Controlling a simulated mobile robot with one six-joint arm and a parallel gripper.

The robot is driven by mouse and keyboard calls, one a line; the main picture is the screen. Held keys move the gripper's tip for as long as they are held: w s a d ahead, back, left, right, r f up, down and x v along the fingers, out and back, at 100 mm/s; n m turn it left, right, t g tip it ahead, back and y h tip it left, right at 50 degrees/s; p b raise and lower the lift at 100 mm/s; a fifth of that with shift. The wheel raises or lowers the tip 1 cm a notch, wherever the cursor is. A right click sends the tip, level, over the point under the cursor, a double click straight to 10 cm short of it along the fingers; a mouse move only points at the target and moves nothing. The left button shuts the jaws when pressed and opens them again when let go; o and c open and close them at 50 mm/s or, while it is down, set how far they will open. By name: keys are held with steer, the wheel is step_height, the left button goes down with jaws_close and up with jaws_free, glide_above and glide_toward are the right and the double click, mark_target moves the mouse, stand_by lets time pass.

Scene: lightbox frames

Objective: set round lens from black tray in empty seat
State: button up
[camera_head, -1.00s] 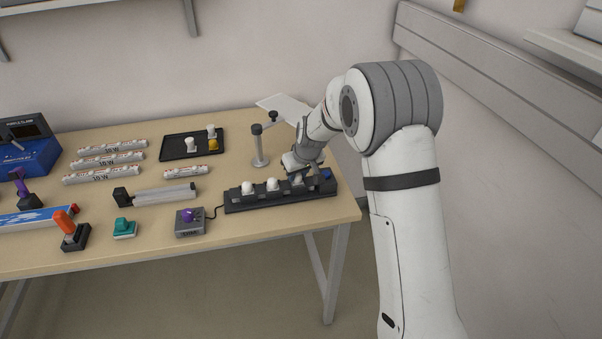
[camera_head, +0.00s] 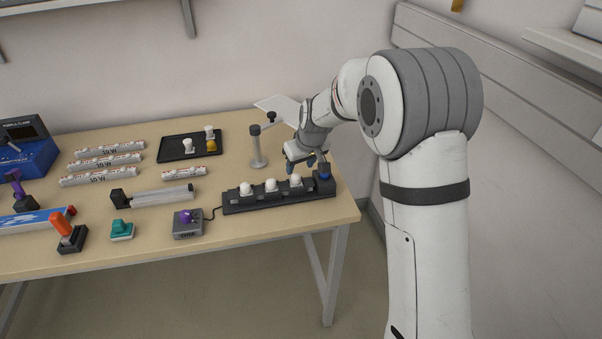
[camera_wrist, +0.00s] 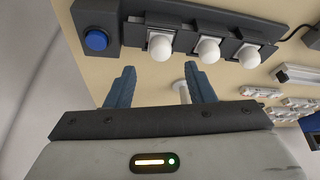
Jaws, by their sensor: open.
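A black strip (camera_head: 235,207) near the bench's front right edge holds three white round lenses, at its left (camera_head: 246,188), middle (camera_head: 270,185) and right (camera_head: 295,181). The wrist view shows the same three lenses, one of them (camera_wrist: 160,46) closest to the blue button, each in its own seat. No empty seat shows. The black tray (camera_head: 171,152) at the back holds white pieces (camera_head: 188,145) and a yellow one (camera_head: 212,146). My gripper (camera_wrist: 158,78) is open and empty, apart from the strip and behind its right end in the head view.
A blue button (camera_head: 324,174) is at the strip's right end. A grey post with an arm (camera_head: 257,150) stands behind the strip, left of my gripper. A grey box with a purple knob (camera_head: 188,222) sits left of the strip, joined by a cable. Labelled tubes (camera_head: 104,161) lie farther left.

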steer(key=s+d+r+m+h, duration=0.1)
steer(key=s+d+r+m, duration=0.1)
steer(key=s+d+r, duration=0.55)
steer(key=s+d+r+m, duration=0.1)
steer(key=s+d+r, duration=0.3)
steer(key=s, duration=0.6)
steer(key=s+d+f+m, duration=0.1)
steer(key=s+d, duration=0.2)
steer(key=s, duration=0.5)
steer(key=s+d+f+m+g+h, duration=0.1)
steer(key=s+d, duration=0.3)
steer(key=s, duration=0.4)
steer(key=shift+d+f+m, duration=0.2)
steer(key=shift+f+m, duration=0.1)
steer(key=shift+m, duration=0.3)
steer(key=shift+s, duration=0.15)
steer(key=shift+c, duration=0.4)
